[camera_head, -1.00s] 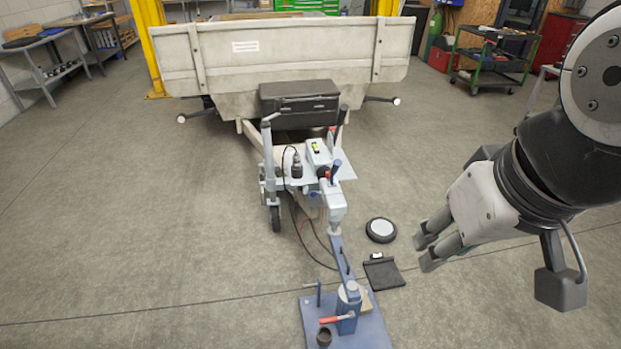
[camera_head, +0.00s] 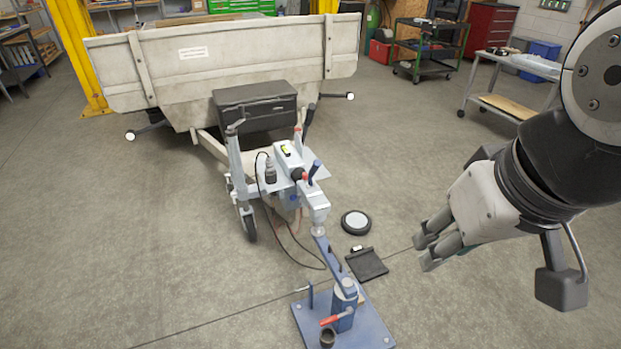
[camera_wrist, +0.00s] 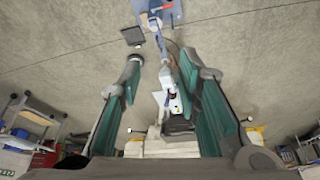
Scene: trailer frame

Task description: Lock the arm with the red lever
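The red lever (camera_head: 336,319) sits on a blue post standing on a blue base plate (camera_head: 372,333) at the bottom centre of the head view. A slanted blue arm (camera_head: 338,267) runs from the post up to the grey trailer coupling (camera_head: 314,205). My gripper (camera_head: 425,251) hangs in the air at the right, apart from the stand, the lever and the arm. In the wrist view my gripper (camera_wrist: 163,62) has its fingers wide apart with nothing held.
The trailer (camera_head: 225,60) with a black box (camera_head: 255,105) stands behind the coupling. A round disc (camera_head: 356,222) and a dark flat pad (camera_head: 367,264) lie on the floor right of the arm. Floor between the stand and my gripper is otherwise clear.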

